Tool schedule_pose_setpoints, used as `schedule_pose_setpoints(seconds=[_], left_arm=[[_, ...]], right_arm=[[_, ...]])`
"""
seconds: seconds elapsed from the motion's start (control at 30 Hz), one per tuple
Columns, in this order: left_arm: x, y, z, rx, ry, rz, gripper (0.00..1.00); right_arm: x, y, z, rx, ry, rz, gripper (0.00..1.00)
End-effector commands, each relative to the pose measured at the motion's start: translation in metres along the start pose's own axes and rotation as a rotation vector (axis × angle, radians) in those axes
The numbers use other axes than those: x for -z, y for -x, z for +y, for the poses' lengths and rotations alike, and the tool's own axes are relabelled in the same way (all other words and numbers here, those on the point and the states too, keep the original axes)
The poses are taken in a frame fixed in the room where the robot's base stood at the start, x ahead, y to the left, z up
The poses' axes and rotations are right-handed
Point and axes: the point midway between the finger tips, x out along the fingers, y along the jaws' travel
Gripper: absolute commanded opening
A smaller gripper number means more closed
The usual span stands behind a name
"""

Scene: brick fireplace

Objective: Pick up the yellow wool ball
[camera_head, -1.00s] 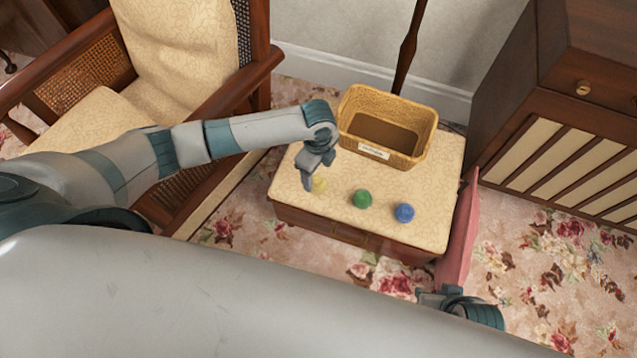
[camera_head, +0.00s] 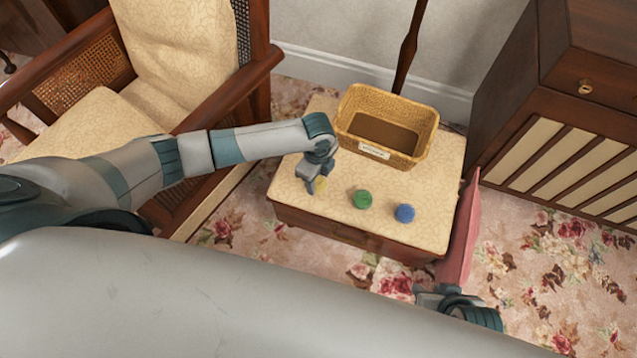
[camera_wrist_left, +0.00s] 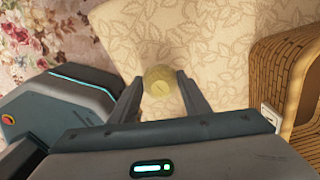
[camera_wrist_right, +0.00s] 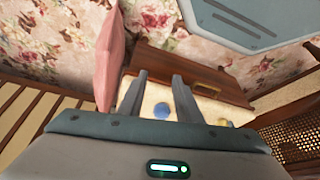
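The yellow wool ball (camera_head: 320,184) lies on the cream cushioned top near its left end, partly hidden by my left gripper (camera_head: 312,186). In the left wrist view the yellow ball (camera_wrist_left: 161,80) shows between the fingertips of my left gripper (camera_wrist_left: 161,86), which is open with a finger on either side. I cannot tell whether the fingers touch the ball. My right gripper (camera_wrist_right: 161,86) is open and empty, with its fingers apart. In the head view it is at the lower right, low beside a pink cushion (camera_head: 462,235).
A green ball (camera_head: 362,200) and a blue ball (camera_head: 405,213) lie right of the yellow one on the ottoman (camera_head: 440,225). A wicker basket (camera_head: 425,145) stands behind them. An armchair (camera_head: 185,60) is at left, a wooden cabinet (camera_head: 520,120) at right.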

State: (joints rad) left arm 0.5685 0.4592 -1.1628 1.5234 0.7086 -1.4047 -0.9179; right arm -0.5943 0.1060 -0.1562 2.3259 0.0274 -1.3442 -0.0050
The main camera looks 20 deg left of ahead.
Motion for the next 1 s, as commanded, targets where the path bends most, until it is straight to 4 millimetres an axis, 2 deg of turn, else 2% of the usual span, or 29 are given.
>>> schedule_pose_setpoints(seconds=[0.03, 0.07, 0.1, 0.47, 0.67, 0.8, 1.0], left_arm=[[0.0, 0.0, 0.0, -0.001, 0.0, 0.0, 0.29], [0.0, 0.0, 0.0, -0.001, 0.0, 0.0, 0.22], [0.0, 0.0, 0.0, -0.001, 0.0, 0.0, 0.21], [0.0, 0.004, 0.0, 0.0, 0.0, 0.0, 0.21], [-0.001, 0.022, -0.001, 0.002, 0.0, 0.0, 0.21], [0.0, 0.045, -0.001, 0.002, -0.001, 0.0, 0.21], [0.04, 0.065, 0.005, 0.0, -0.003, 0.004, 0.21]], right_arm=[[0.0, 0.0, 0.0, 0.0, 0.0, 0.0, 0.31], [0.0, 0.0, 0.0, 0.0, 0.0, 0.0, 0.31], [0.0, 0.0, 0.0, 0.0, 0.0, 0.0, 0.31], [0.0, 0.001, 0.0, 0.0, 0.001, -0.002, 0.31], [-0.003, 0.004, 0.002, -0.006, 0.0, -0.022, 0.31], [-0.006, 0.007, 0.006, -0.015, 0.0, -0.047, 0.31], [-0.012, 0.01, 0.012, -0.031, -0.004, -0.084, 0.31]])
